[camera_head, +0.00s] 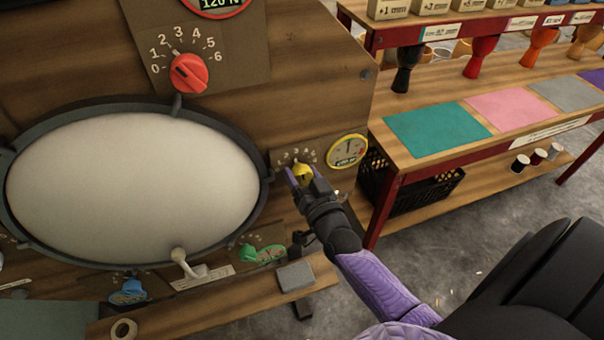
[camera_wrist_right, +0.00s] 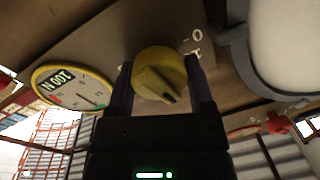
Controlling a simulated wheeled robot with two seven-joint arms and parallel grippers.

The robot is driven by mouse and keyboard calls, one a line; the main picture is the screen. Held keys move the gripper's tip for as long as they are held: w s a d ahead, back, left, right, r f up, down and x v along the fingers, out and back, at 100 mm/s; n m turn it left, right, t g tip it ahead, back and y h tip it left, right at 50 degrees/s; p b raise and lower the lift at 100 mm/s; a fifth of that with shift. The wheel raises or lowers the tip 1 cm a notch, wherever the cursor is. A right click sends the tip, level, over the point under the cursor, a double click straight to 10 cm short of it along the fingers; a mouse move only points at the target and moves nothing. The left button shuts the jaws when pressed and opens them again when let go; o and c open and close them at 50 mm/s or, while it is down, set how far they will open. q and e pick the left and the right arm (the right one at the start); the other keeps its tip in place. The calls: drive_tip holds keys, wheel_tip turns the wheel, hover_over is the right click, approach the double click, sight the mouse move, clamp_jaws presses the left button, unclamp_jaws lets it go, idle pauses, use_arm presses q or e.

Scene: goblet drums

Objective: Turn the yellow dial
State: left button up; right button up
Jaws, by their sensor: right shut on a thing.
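The yellow dial (camera_head: 303,172) sits on a wooden panel to the right of the large drum head, with a printed number scale around it. It also shows large in the right wrist view (camera_wrist_right: 160,75), with a dark pointer mark on its face. My right gripper (camera_head: 300,176) is shut on the dial, with one finger on each side of it. In the right wrist view the fingers (camera_wrist_right: 160,85) flank the dial. A round yellow-rimmed gauge (camera_head: 347,151) is mounted beside the dial. My left gripper is not in view.
A red dial (camera_head: 189,73) is above the white drum head (camera_head: 130,185). A blue knob (camera_head: 129,291), a green knob (camera_head: 262,254) and a white lever (camera_head: 186,264) are below. A shelf with goblet drums and coloured mats (camera_head: 437,130) stands at right, above a black crate (camera_head: 410,190).

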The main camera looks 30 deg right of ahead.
drive_tip(key=shift+m, duration=0.6)
drive_tip(key=o, duration=1.3)
drive_tip(key=shift+c, duration=0.2)
drive_tip(key=s+a+p, duration=0.1)
drive_tip(key=s, duration=0.9)
drive_tip(key=shift+a+f, duration=0.25)
